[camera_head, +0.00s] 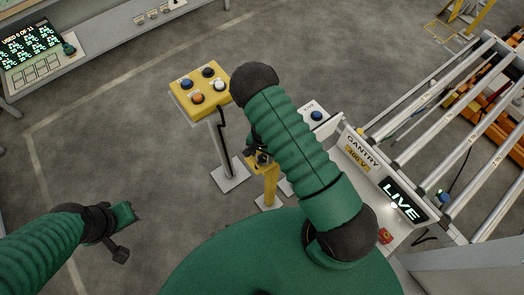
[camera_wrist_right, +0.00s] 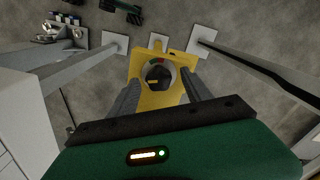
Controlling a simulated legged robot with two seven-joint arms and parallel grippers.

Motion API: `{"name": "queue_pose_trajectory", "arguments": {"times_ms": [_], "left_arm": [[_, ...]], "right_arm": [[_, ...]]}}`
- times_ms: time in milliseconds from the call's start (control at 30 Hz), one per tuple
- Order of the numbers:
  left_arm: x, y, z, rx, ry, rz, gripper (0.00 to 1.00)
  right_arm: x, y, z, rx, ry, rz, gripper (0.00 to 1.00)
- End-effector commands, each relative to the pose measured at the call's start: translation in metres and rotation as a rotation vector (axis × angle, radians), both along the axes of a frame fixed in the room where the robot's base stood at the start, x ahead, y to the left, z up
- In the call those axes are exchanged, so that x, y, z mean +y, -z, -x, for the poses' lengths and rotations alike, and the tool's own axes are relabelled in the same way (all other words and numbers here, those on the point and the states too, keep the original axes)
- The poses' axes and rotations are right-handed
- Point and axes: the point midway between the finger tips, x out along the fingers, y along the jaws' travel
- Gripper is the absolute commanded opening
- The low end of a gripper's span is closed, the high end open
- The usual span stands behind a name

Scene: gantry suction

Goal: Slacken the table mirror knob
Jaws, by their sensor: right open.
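A round dark knob (camera_wrist_right: 158,76) with a yellow pointer sits on a grey dial with red and green marks, on a yellow plate (camera_wrist_right: 145,98). The plate tops a yellow post (camera_head: 270,186) in the head view, where my right arm covers most of it. My right gripper (camera_wrist_right: 161,82) is open, one grey finger on each side of the knob; I cannot tell if they touch it. In the head view the right gripper (camera_head: 260,150) is partly hidden. My left gripper (camera_head: 122,236) hangs low at the left, away from the post; its jaws are unclear. I recognise no mirror.
A yellow button box (camera_head: 200,90) stands on a grey post just left of the yellow post. A gantry panel reading LIVE (camera_head: 403,199) and a roller conveyor (camera_head: 440,110) lie to the right. A console with a screen (camera_head: 30,43) is at upper left. Floor at left is clear.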

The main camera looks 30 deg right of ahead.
Motion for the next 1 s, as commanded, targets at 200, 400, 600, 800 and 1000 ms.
{"name": "queue_pose_trajectory", "arguments": {"times_ms": [200, 400, 600, 800, 1000], "left_arm": [[0.000, 0.009, 0.000, 0.000, 0.000, 0.000, 0.36], [0.000, 0.016, 0.000, 0.000, 0.000, 0.000, 0.36], [0.000, 0.019, 0.000, 0.000, 0.000, 0.000, 0.36], [0.000, 0.019, 0.000, 0.000, 0.000, 0.000, 0.36], [0.000, 0.019, 0.000, 0.000, 0.000, 0.000, 0.36]], "right_arm": [[0.000, -0.037, -0.003, -0.005, -0.003, 0.002, 0.57], [0.001, -0.098, -0.004, -0.006, -0.003, 0.000, 0.57], [0.000, -0.146, -0.004, -0.003, -0.002, -0.001, 0.57], [-0.001, -0.164, -0.003, 0.001, 0.000, 0.000, 0.57], [-0.001, -0.165, -0.003, 0.002, 0.001, 0.000, 0.57]]}}
